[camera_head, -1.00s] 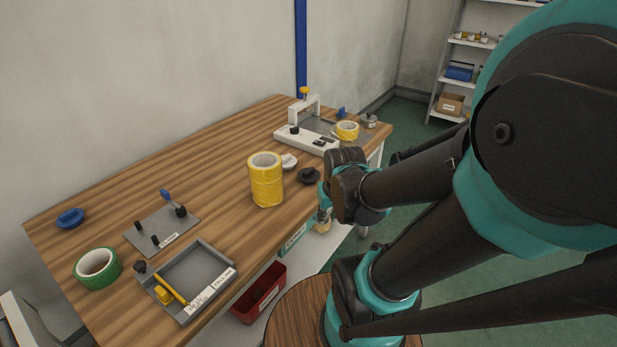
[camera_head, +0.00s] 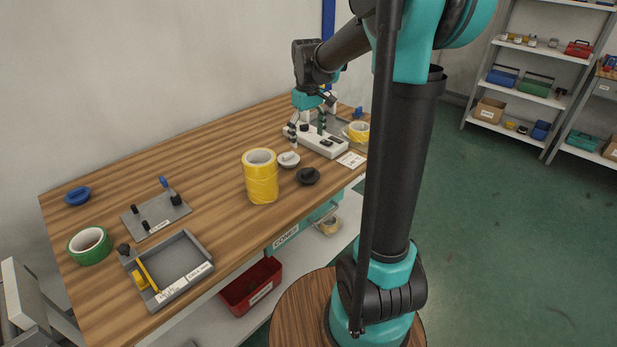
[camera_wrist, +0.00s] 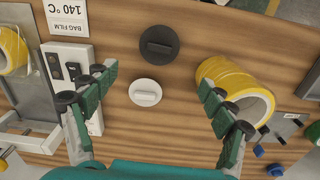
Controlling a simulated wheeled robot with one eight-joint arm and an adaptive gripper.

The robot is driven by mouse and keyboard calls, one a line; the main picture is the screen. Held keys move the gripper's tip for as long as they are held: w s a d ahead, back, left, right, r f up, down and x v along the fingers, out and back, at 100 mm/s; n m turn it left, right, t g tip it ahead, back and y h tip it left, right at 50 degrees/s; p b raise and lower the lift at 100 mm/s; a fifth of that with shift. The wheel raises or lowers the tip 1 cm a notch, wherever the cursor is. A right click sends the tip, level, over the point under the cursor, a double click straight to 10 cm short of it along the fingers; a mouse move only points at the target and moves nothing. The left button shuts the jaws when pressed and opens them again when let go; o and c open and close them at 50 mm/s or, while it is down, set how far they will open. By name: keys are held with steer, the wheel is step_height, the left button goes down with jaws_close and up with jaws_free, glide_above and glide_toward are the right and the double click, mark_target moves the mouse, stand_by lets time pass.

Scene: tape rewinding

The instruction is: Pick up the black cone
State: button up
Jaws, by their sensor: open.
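The black cone (camera_head: 308,176) is a low dark round piece on the wooden table near its front edge. In the wrist view the black cone (camera_wrist: 158,46) lies at the upper middle, with a bar-like grip across its top. My gripper (camera_head: 309,139) is above the table, near the white machine and behind the cone. Its fingers are spread and empty. In the wrist view my gripper (camera_wrist: 157,88) has a finger on each side, with the white cone (camera_wrist: 145,92) seen between them. The white cone (camera_head: 289,160) sits close beside the black one.
A tall yellow tape stack (camera_head: 261,178) stands left of the cones. The white machine (camera_head: 322,138) and another yellow roll (camera_head: 358,132) are to their right. A grey tray (camera_head: 178,268), a green roll (camera_head: 90,246) and a fixture plate (camera_head: 156,214) lie farther left. Bare wood lies between.

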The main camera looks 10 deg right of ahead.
mark_target(308, 170)
step_height(308, 170, down, 14)
steer(key=shift+r, duration=0.2)
stand_by(0.4)
steer(key=shift+c, duration=0.3)
steer(key=c, duration=0.7)
